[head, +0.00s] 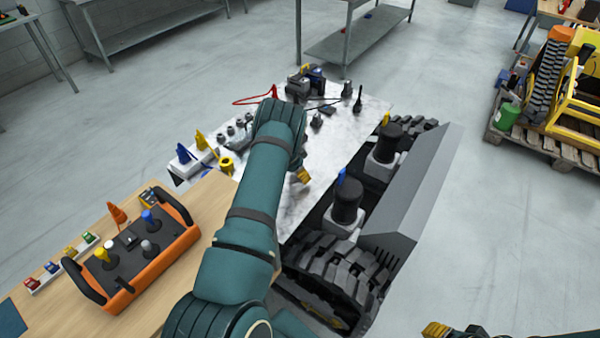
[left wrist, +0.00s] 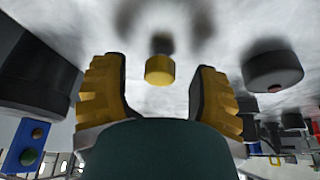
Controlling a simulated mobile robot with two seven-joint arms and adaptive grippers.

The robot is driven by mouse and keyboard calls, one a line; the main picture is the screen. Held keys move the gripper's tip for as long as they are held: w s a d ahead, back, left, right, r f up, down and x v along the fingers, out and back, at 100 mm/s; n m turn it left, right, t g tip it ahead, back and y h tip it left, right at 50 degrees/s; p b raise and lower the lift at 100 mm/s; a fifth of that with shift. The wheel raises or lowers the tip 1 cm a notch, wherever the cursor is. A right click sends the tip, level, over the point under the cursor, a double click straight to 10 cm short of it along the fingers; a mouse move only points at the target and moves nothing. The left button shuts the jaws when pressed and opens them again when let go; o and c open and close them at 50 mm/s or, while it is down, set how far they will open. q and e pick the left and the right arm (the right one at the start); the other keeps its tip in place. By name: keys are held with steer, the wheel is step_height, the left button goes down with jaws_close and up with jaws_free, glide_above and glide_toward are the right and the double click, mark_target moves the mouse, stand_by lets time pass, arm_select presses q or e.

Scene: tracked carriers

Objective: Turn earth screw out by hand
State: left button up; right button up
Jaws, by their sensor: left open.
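My left gripper (head: 303,174) is over the white marbled panel (head: 345,135) in the head view, mostly hidden behind my own forearm; one yellow fingertip shows. In the left wrist view the left gripper (left wrist: 160,95) is open, with its ribbed yellow fingers wide apart. A short yellow knob (left wrist: 159,70), possibly the earth screw, stands out from the marbled surface and appears between the fingers, touching neither. I cannot pick out this knob in the head view. Only a yellow tip of my right gripper (head: 437,329) shows at the bottom edge.
A dark round knob (left wrist: 272,72) stands right of the yellow one. Several dark fittings (head: 317,120) stand on the panel. A tracked carrier (head: 345,270) stands right of it. An orange remote control (head: 140,250) lies on the wooden table (head: 195,265). Open floor (head: 480,230) lies further right.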

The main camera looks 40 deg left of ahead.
arm_select(q)
steer(key=shift+f, duration=0.1)
steer(key=shift+c, duration=0.4)
jaws_close()
